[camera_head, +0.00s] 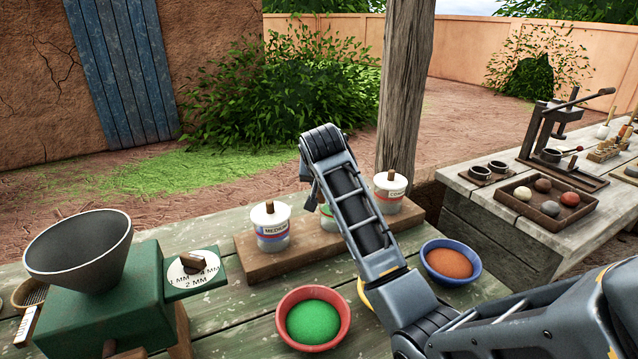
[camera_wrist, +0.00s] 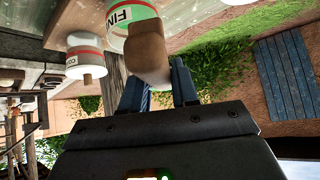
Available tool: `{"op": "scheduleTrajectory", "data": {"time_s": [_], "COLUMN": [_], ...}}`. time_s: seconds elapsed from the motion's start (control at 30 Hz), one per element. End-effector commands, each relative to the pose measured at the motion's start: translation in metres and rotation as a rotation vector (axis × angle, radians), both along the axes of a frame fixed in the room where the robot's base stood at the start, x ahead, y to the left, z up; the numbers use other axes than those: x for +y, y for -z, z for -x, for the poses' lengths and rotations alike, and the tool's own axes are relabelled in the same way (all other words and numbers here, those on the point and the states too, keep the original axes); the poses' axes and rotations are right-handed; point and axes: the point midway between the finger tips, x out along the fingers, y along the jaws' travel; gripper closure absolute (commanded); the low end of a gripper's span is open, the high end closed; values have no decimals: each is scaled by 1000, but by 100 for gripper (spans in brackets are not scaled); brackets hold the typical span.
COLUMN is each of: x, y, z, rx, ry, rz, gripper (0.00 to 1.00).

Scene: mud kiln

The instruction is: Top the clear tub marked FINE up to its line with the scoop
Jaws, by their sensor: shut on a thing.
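The tub marked FINE (camera_head: 328,219) stands between two other tubs on a wooden riser (camera_head: 270,262), mostly hidden behind my arm. My gripper (camera_wrist: 157,78) is shut on a brown wooden knob (camera_wrist: 148,48) in front of that tub. In the head view my arm hides most of the gripper. I cannot make out a scoop.
The MEDIUM tub (camera_head: 271,232) and a third lidded tub (camera_head: 389,197) flank it. A red bowl of green powder (camera_head: 313,319) and a blue bowl of orange powder (camera_head: 449,264) stand in front. A green mill (camera_head: 105,300) with a grey hopper (camera_head: 80,249) is left.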

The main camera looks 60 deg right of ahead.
Motion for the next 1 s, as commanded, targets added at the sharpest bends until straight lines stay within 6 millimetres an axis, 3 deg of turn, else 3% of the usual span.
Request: {"op": "scheduleTrajectory", "data": {"time_s": [1.0], "x": [-4], "y": [31], "z": [7], "rx": [-451], "ry": [0], "rz": [-255], "gripper": [100]}}
